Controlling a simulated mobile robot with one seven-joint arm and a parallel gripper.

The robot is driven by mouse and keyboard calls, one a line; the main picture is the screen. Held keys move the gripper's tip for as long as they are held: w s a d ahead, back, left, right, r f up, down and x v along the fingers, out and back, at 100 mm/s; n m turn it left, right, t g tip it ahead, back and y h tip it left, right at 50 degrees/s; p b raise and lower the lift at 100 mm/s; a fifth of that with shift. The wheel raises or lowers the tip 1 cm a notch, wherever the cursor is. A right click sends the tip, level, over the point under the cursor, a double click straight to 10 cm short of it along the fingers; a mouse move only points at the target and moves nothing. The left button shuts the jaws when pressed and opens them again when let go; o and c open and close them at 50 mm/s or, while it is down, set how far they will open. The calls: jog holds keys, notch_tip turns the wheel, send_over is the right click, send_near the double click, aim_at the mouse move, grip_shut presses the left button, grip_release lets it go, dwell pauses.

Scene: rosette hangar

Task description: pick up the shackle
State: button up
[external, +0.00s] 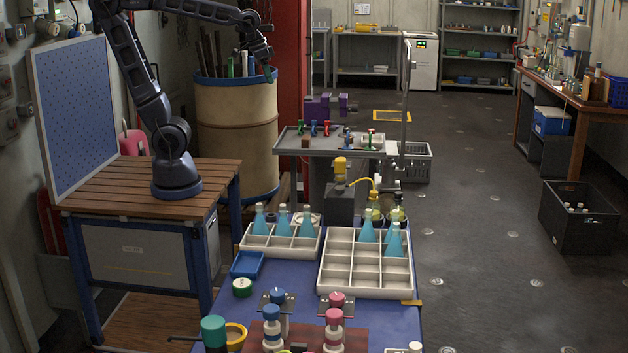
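My arm stands on the slatted wooden bench (150,183) at the left, and my gripper (268,70) hangs at its end in front of the tan drum (236,125). It is small and dark in this view, so I cannot tell whether it is open or shut. A small green patch shows at its tip, and I cannot tell whether it is held or behind. I cannot pick out a shackle for certain. Several small red, blue and green pieces lie on the grey worktable (345,151) to the right, too small to identify.
A blue table (290,265) in front carries white divided trays (330,268) with blue flasks, and several bottles. A blue perforated panel (77,115) stands left of my arm. A red column (292,80) rises right of the drum. Open floor (470,190) lies to the right.

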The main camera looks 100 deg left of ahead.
jog(key=w+a+f+n+g, duration=0.15)
jog(key=w+a, duration=0.25)
jog(key=a, duration=0.6)
jog(key=w+a+f+n, duration=0.3)
jog(key=w+a, duration=0.2)
jog(key=a, duration=0.6)
jog(key=w+a+f+n+g, duration=0.1)
jog(key=w+a+f+n, duration=0.2)
jog(key=a, duration=0.7)
jog(key=n+g, duration=0.1)
jog(key=n, duration=0.6)
send_near(300, 126)
jog(key=shift+a+f+h, duration=0.15)
jog(key=shift+a+h, duration=0.1)
jog(key=shift+h, duration=0.05)
notch_tip(300, 126, down, 5)
jog(key=shift+a+f, duration=0.15)
jog(key=shift+f, duration=1.15)
jog(key=shift+a+f, duration=0.1)
jog(key=shift+f, duration=1.25)
jog(key=shift+w, duration=0.1)
grip_shut()
